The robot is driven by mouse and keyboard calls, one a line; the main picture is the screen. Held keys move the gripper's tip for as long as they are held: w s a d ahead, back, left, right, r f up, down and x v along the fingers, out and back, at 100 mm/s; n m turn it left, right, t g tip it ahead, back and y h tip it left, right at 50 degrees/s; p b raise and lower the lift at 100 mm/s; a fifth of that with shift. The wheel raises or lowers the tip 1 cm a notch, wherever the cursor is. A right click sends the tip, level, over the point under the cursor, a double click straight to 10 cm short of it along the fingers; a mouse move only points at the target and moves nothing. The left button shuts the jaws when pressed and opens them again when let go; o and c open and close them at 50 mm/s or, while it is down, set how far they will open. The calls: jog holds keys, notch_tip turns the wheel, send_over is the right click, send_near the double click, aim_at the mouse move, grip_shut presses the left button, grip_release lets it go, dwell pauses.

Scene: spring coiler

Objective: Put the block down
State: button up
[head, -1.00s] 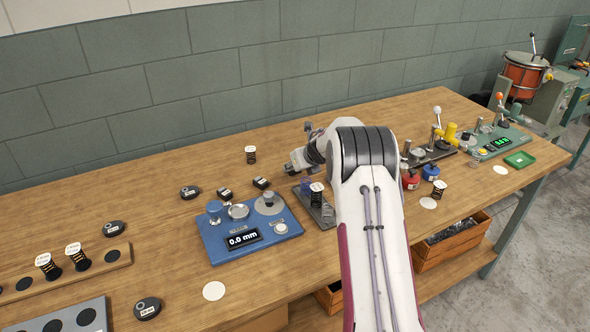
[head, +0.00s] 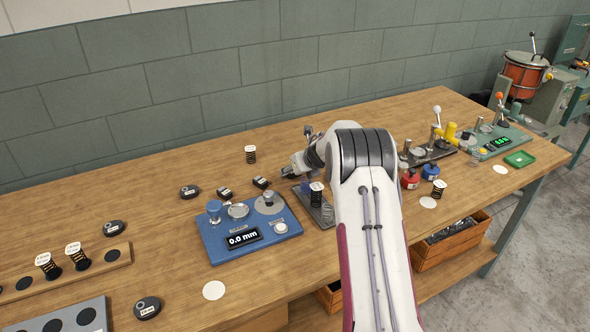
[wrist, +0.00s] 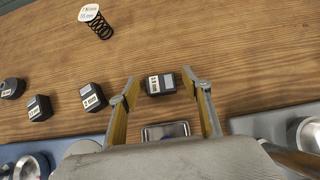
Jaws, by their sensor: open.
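A small dark block (wrist: 161,84) with a white label lies on the wooden bench in the wrist view. My gripper (wrist: 161,79) is open, with one finger on each side of the block and a visible gap on both sides. In the head view my gripper (head: 290,171) is low over the bench, behind the blue gauge. I cannot make out this block there for certain. Similar dark labelled blocks stand to its left in the wrist view, one close by (wrist: 93,97) and one farther out (wrist: 38,107).
A blue gauge (head: 213,247) reading 0.0 mm stands in front of my gripper. A spring with a white tag (head: 250,155) stands behind, also in the wrist view (wrist: 97,24). A grey plate (head: 326,222) with springs is to the right. The bench behind is mostly clear.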

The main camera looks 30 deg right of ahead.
jog(key=shift+r, duration=0.2)
jog(key=shift+s+r, duration=0.15)
jog(key=shift+v, duration=5.75)
